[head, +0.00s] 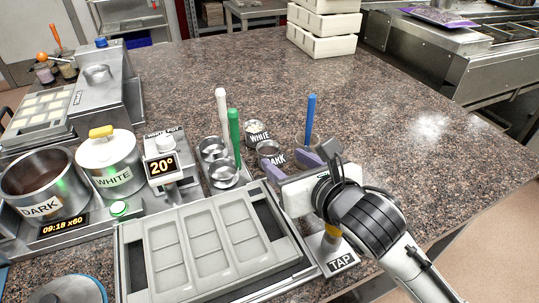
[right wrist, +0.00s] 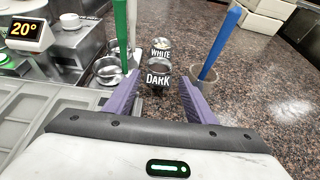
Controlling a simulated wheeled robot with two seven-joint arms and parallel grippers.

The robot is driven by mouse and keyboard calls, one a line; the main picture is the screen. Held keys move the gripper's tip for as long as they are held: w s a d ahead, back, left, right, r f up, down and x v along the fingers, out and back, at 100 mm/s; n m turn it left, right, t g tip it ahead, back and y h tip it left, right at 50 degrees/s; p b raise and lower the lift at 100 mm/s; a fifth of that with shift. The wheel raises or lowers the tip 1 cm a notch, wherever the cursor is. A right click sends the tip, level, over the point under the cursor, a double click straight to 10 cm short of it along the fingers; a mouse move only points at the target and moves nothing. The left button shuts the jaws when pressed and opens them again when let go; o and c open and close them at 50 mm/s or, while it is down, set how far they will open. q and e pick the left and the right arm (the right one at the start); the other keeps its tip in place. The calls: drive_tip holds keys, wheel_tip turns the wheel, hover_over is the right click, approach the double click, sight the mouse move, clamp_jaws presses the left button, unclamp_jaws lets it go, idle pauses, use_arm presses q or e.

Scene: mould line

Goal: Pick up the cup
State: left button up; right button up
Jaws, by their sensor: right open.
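Two small cups stand on the stone counter. The one labelled DARK (head: 268,149) is nearer my right gripper, and the one labelled WHITE (head: 255,129) stands just behind it. My right gripper (head: 288,163) is open, with purple fingers pointing toward the DARK cup. In the right wrist view the DARK cup (right wrist: 158,68) appears between and beyond the fingertips (right wrist: 158,79), with no visible grip on it. The WHITE cup (right wrist: 160,43) shows behind it. My left gripper is not in view.
Steel bowls (head: 222,174) and upright green (head: 234,136) and white (head: 221,108) handles stand left of the cups. A blue handle (head: 311,118) rises to the right. A grey mould tray (head: 204,290) and TAP plate (head: 342,263) lie nearer.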

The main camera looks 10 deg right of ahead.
sight(265, 147)
drive_tip(key=x, duration=0.7)
drive_tip(key=shift+w+a+f, duration=0.15)
drive_tip(key=shift+w+f, duration=0.1)
drive_tip(key=shift+c, duration=0.4)
drive_tip(key=c, duration=0.7)
